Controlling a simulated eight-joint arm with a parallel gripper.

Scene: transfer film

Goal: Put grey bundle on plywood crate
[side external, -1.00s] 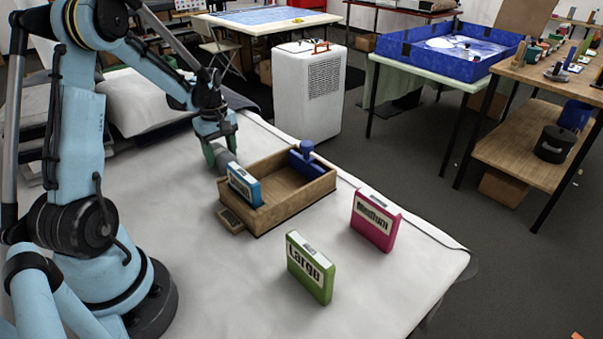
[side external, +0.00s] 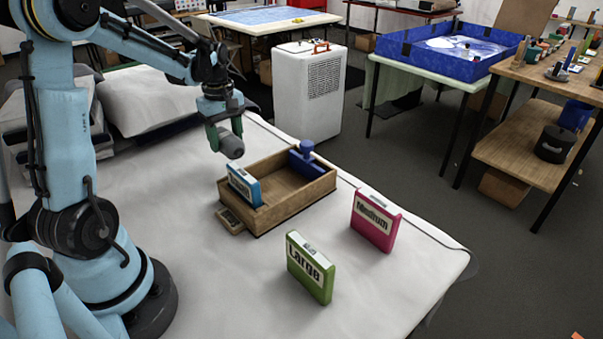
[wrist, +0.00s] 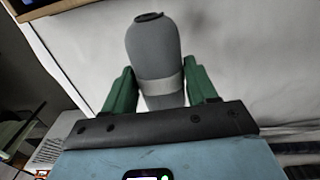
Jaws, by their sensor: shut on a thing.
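The grey bundle (side external: 232,147) is a rounded grey roll held in the air above the white-covered bed, just behind and left of the wooden crate. My gripper (side external: 223,136) is shut on it. In the wrist view the grey bundle (wrist: 155,55) shows a pale band and a dark end, with the green fingers of my gripper (wrist: 161,88) on both sides. The plywood crate (side external: 284,206) is a shallow open wooden box on the white sheet. A blue box with a label (side external: 244,187) and a blue handled object (side external: 306,160) are in it.
A green box labelled Large (side external: 311,268) and a pink box labelled Medium (side external: 375,220) stand on the sheet in front of and right of the crate. A small tray (side external: 230,219) touches the crate's left end.

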